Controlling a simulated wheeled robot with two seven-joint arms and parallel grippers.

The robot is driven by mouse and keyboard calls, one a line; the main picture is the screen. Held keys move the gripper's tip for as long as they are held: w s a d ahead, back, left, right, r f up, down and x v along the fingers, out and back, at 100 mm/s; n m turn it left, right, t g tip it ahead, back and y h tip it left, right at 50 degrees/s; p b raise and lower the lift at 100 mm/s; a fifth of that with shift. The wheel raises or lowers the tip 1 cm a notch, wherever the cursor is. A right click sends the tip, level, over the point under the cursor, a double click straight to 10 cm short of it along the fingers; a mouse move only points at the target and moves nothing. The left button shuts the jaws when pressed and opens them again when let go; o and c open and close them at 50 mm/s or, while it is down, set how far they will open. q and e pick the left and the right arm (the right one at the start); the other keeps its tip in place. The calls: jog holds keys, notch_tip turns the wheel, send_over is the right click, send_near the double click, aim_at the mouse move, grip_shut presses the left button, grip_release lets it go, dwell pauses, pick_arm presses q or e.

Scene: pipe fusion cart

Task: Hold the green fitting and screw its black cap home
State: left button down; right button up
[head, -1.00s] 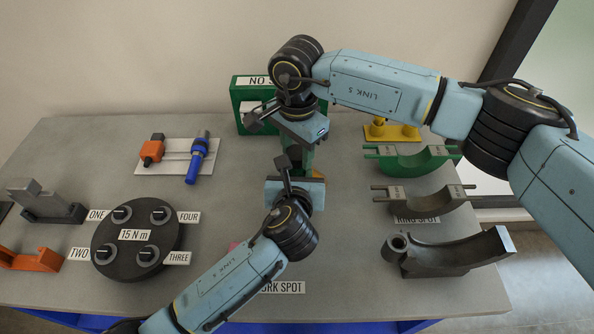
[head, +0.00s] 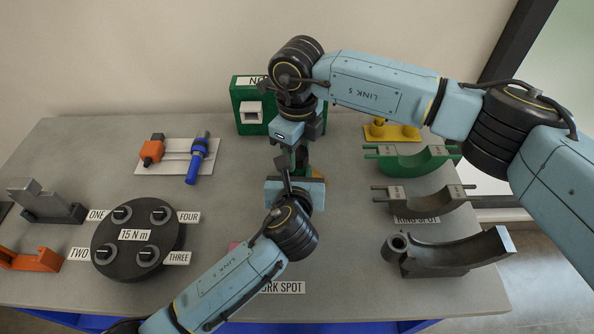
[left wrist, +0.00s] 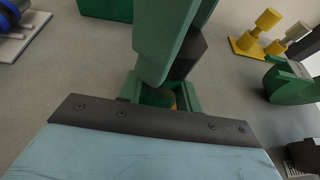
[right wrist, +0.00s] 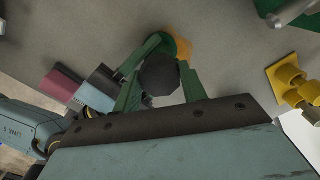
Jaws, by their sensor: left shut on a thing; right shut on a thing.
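The black cap (right wrist: 160,75) sits between the green fingers of my right gripper (right wrist: 166,72), which is shut on it from above. The cap's dark side also shows in the left wrist view (left wrist: 188,58), behind a right finger. The green fitting (right wrist: 183,47) shows only in part past the cap in the right wrist view. My left gripper (left wrist: 163,94) is shut on the fitting low down, below the right gripper. In the head view the arms hide most of the fitting and cap, and how far the cap is seated cannot be seen.
A green box (head: 250,105) stands behind my right gripper. Curved green (head: 412,160) and grey (head: 445,252) cradles stand right. An orange patch (right wrist: 208,52) lies by the fitting.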

jog(key=o, duration=1.1)
jog(key=shift+r, duration=2.3)
jog(key=shift+c, duration=0.2)
jog(key=shift+r+m, duration=1.4)
jog(key=shift+r, duration=0.35)
jog(key=shift+c, duration=0.2)
jog(key=shift+f, duration=4.05)
